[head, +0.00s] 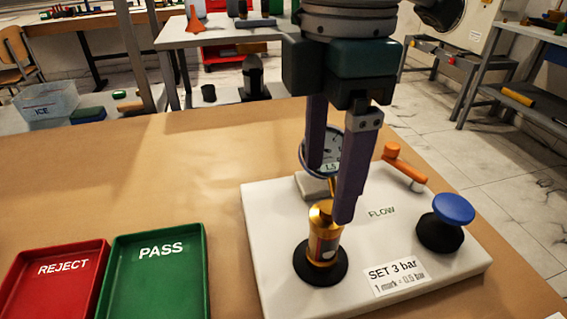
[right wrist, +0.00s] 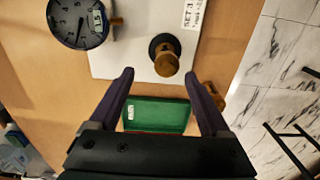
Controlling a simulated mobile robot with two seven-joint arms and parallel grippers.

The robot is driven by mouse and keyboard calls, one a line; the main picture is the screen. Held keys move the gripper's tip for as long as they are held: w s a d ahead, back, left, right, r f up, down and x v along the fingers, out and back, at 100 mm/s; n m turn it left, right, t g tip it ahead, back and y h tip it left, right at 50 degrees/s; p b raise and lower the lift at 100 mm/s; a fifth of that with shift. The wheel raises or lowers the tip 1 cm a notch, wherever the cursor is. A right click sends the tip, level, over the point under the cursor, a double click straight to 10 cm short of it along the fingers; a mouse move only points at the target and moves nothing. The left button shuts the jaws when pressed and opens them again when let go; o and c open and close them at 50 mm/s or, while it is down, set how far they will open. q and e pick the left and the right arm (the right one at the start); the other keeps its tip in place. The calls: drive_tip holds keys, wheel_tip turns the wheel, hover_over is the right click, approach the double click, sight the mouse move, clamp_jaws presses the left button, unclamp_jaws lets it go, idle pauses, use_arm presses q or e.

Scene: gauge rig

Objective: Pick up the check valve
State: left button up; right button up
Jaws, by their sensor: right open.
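A brass cylinder that looks like the check valve (head: 325,242) stands upright in a round black base (head: 320,267) on the white rig plate. In the right wrist view the brass piece (right wrist: 166,64) shows between the fingertips, and I cannot tell how far beyond them. My right gripper (head: 328,192) is open and empty, pointing down, with its fingers close to the valve's top, one of them just up and to the right of it. The right gripper (right wrist: 158,75) also shows open in its wrist view. My left gripper is not in view.
A pressure gauge (head: 334,150), an orange lever (head: 403,162) and a blue knob (head: 454,208) stand on the plate (head: 268,208). A green PASS tray (head: 158,285) and red REJECT tray (head: 50,285) lie left. Another brass piece (right wrist: 215,95) is partly hidden behind a finger.

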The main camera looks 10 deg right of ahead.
sight(328, 214)
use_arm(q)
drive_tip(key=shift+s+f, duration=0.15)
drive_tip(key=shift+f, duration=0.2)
use_arm(e)
drive_tip(key=f, duration=0.2)
drive_tip(key=shift+s+f, duration=0.2)
drive_tip(key=shift+f, duration=0.2)
use_arm(q)
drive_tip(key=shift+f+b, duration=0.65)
drive_tip(key=shift+b, duration=0.25)
use_arm(e)
drive_tip(key=f, duration=0.5)
drive_tip(key=shift+s+d+f, duration=0.1)
drive_tip(key=shift+s, duration=0.25)
drive_tip(key=shift+f, duration=0.2)
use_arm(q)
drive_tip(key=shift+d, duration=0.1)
use_arm(e)
drive_tip(key=shift+c, duration=0.3)
drive_tip(key=c, duration=0.7)
clamp_jaws()
